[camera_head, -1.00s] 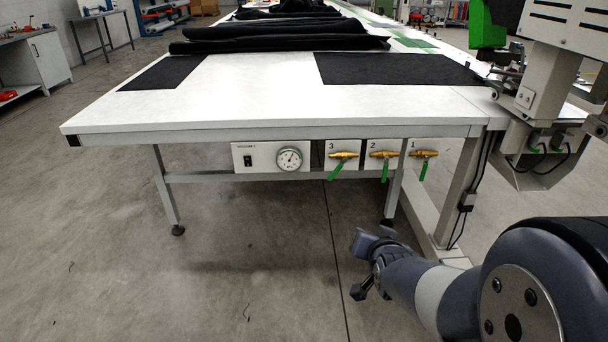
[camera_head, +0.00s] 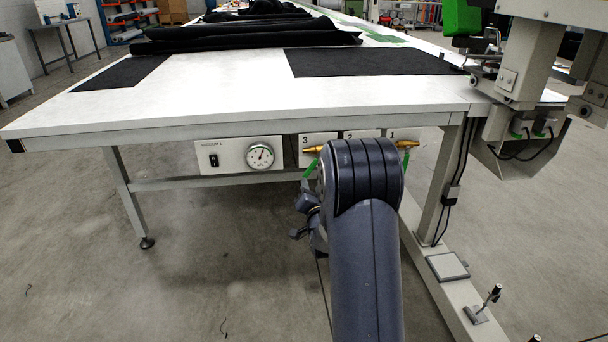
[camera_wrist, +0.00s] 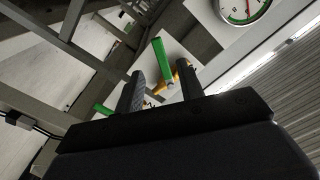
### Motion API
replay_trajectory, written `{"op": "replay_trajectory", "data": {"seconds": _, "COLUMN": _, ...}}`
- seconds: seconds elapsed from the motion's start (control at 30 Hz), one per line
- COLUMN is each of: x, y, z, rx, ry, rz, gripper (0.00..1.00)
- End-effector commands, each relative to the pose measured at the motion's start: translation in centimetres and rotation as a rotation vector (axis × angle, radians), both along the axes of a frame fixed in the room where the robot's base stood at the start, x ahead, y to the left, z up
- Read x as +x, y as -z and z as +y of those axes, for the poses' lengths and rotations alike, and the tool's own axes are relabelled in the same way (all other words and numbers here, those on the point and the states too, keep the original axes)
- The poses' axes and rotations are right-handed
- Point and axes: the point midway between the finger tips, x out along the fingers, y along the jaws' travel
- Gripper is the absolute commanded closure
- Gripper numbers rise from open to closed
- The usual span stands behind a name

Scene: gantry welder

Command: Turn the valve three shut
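Valve three is a brass valve (camera_head: 312,150) on a white panel marked 3 under the table's front edge. Its green lever (camera_head: 310,168) hangs down at a slant; part of the valve is hidden by my arm. In the wrist view the green lever (camera_wrist: 160,61) stands out between my fingers in the picture, with the brass body (camera_wrist: 183,74) partly behind one finger. My gripper (camera_wrist: 163,72) is open and empty, its two fingers apart. In the head view my gripper (camera_head: 306,207) is just below the lever. Contact cannot be told.
Valve one (camera_head: 407,143) shows right of my arm; valve two is mostly hidden, though another green lever (camera_wrist: 103,109) shows in the wrist view. A vacuum gauge panel (camera_head: 238,156) is left of valve three. The white table (camera_head: 230,100) overhangs the panels. Its leg (camera_head: 128,198) stands left.

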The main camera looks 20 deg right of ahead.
Motion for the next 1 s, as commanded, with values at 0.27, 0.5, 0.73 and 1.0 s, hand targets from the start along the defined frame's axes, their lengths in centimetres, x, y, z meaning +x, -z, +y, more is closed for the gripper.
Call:
{"op": "replay_trajectory", "data": {"seconds": 0.27, "x": 4.6, "y": 0.1, "z": -1.2, "rx": 0.000, "ry": -0.001, "rz": -0.001, "gripper": 0.64}}
{"op": "replay_trajectory", "data": {"seconds": 0.5, "x": 7.3, "y": 0.1, "z": -2.0, "rx": -0.001, "ry": -0.001, "rz": 0.001, "gripper": 0.64}}
{"op": "replay_trajectory", "data": {"seconds": 0.73, "x": 8.2, "y": 0.0, "z": -2.3, "rx": 0.000, "ry": -0.001, "rz": 0.002, "gripper": 0.64}}
{"op": "replay_trajectory", "data": {"seconds": 1.0, "x": 8.2, "y": 0.0, "z": -2.3, "rx": 0.000, "ry": -0.001, "rz": 0.002, "gripper": 0.66}}
